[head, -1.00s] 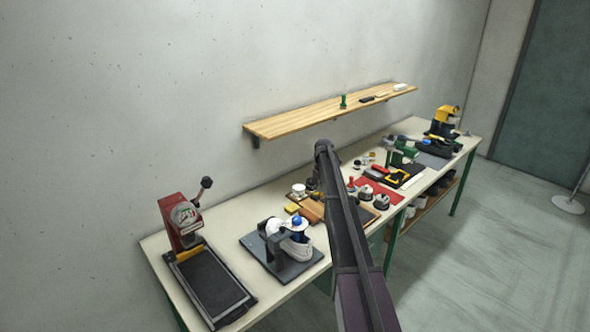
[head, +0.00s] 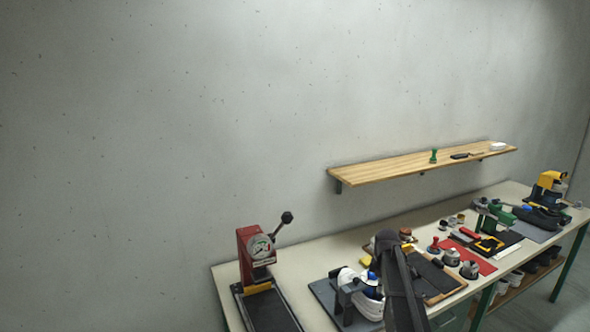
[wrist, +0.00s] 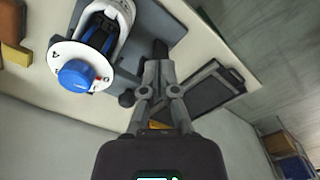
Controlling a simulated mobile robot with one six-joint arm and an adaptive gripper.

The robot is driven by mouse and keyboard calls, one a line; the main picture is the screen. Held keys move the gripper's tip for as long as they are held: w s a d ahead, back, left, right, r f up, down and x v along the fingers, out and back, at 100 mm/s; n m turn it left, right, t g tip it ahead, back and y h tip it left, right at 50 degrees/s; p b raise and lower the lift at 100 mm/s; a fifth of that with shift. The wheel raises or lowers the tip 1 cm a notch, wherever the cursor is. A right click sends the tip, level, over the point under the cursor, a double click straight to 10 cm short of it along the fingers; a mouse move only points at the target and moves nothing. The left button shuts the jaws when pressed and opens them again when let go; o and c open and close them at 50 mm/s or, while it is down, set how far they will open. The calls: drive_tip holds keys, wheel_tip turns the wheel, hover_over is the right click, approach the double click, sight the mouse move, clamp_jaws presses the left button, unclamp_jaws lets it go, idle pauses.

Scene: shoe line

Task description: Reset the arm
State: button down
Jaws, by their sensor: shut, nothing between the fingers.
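My gripper (wrist: 159,66) is in the wrist view, its fingers drawn together with nothing held. It is above the bench, between the white shoe (wrist: 115,10) and the black tray (wrist: 209,92) of the red press. In the head view my arm rises at the lower right and covers part of the shoe fixture; the gripper itself cannot be made out there. The shoe, with a white disc and blue knob (wrist: 76,75) over it, sits on a grey base plate (wrist: 176,22).
The red press (head: 256,249) with its raised lever stands at the left end of the bench. A wooden shelf (head: 400,164) is on the wall. Tools and small pots crowd the bench (head: 222,272) to the right, around a red mat (head: 487,266). The wall above the press is clear.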

drive_tip(key=s+a+f+m+b, duration=0.2)
drive_tip(key=s+a+m, duration=0.1)
drive_tip(key=s, duration=0.5)
drive_tip(key=s+a+f+m+b, duration=0.2)
drive_tip(key=s+m, duration=0.4)
drive_tip(key=s, duration=0.3)
drive_tip(key=s+a+f+m+b, duration=0.2)
drive_tip(key=s+a, duration=0.4)
drive_tip(key=s, duration=0.3)
drive_tip(key=shift+s+a+f+m+b, duration=0.35)
drive_tip(key=shift+f+m, duration=0.35)
drive_tip(key=shift+m, duration=0.5)
drive_tip(key=shift+w, duration=0.15)
